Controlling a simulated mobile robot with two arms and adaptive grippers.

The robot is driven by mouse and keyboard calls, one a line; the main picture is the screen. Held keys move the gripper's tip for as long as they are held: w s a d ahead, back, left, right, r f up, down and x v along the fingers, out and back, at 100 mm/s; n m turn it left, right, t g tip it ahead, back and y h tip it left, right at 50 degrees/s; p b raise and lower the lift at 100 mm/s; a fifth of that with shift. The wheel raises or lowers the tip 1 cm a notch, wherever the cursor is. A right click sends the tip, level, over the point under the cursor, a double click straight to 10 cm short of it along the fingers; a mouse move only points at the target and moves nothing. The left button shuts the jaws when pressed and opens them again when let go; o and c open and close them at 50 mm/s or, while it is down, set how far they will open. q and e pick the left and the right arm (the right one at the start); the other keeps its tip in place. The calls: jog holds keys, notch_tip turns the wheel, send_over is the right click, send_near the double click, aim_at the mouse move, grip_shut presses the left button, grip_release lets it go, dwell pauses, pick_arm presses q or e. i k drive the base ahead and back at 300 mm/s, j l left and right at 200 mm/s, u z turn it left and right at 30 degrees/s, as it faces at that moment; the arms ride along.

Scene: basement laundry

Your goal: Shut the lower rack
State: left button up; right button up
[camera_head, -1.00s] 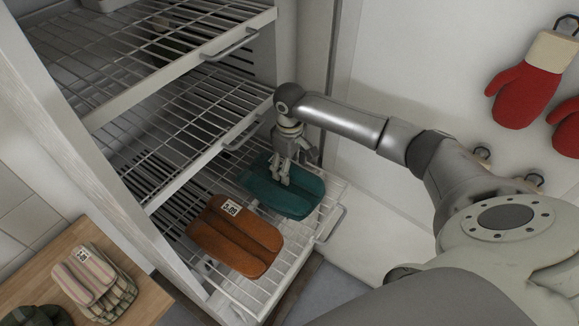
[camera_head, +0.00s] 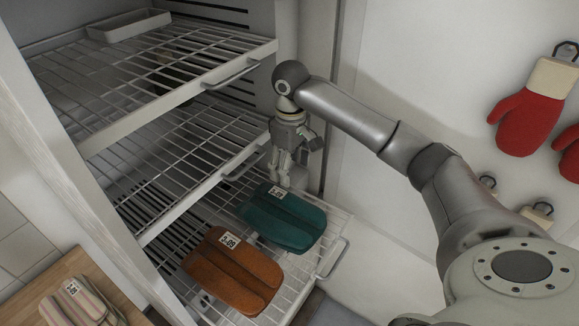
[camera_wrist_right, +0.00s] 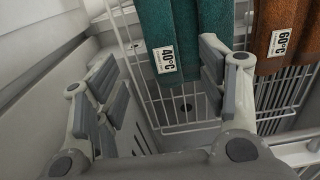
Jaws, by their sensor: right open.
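The lower rack (camera_head: 330,245) is a white wire shelf slid out of the cabinet, with a handle on its front edge. A folded teal towel (camera_head: 288,222) and a folded orange-brown towel (camera_head: 228,277), both labelled, lie on it. My right gripper (camera_head: 280,183) is open and empty, at the teal towel's far edge. In the right wrist view, my gripper (camera_wrist_right: 160,75) has its fingers spread. The teal towel (camera_wrist_right: 158,25) is beyond them, the orange-brown towel (camera_wrist_right: 288,30) is at right, and the rack's wires (camera_wrist_right: 185,110) show. I cannot tell whether the fingers touch anything. My left gripper is not in view.
A middle rack (camera_head: 190,140) and an upper rack (camera_head: 120,75) are above, with a white tray (camera_head: 125,25) on top. Striped towels (camera_head: 85,305) lie on a wooden surface at left. Red mitts (camera_head: 528,120) hang on the right wall.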

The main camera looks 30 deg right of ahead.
aim_at(315, 273)
jog(key=k, duration=1)
